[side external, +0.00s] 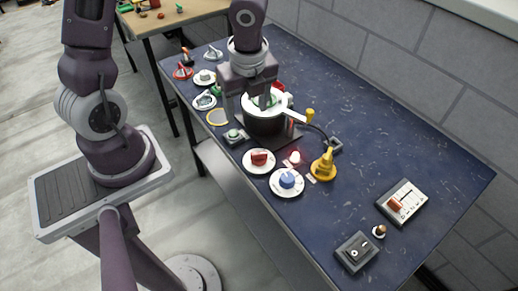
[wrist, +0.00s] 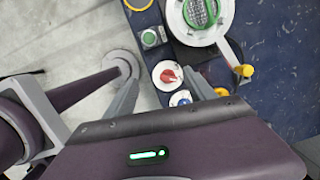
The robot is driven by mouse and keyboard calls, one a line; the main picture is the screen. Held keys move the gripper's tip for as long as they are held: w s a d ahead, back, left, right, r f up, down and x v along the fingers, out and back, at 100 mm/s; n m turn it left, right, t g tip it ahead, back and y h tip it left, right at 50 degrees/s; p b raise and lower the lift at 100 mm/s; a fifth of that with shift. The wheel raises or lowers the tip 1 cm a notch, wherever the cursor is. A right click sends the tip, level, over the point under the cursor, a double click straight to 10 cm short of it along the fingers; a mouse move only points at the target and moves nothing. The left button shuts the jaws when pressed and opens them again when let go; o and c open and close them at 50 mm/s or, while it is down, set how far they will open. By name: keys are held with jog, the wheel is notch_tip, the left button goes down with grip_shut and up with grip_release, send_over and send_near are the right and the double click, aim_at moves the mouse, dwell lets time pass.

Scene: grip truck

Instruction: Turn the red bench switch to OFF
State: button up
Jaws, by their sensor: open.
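A grey panel (side external: 411,197) with a red handle (side external: 395,205) lies on the blue bench (side external: 390,145) at the right in the side view. The handle sits on the panel's left part; I cannot read any OFF marking. My gripper (side external: 247,100) is open and empty above the dark pot area, far to the left of both switches. In the wrist view its spread fingers (wrist: 162,73) show; neither switch is visible there.
The back right is clear.

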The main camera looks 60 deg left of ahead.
aim_at(259, 154)
jog(key=d+f+m, duration=0.1)
jog(key=f, duration=0.1)
jog(key=w+d+f+m+h, duration=0.1)
jog(key=f+m, duration=0.1)
jog(key=d+f+m, duration=0.1)
jog(key=f, duration=0.1)
jog(key=shift+w+m+g+h, duration=0.15)
jog(key=shift+m+g+h, duration=0.15)
jog(key=shift+h, duration=0.1)
notch_tip(259, 154, down, 6)
jog(key=shift+r, duration=0.1)
jog(key=shift+f, duration=0.6)
jog(key=c, duration=1.4)
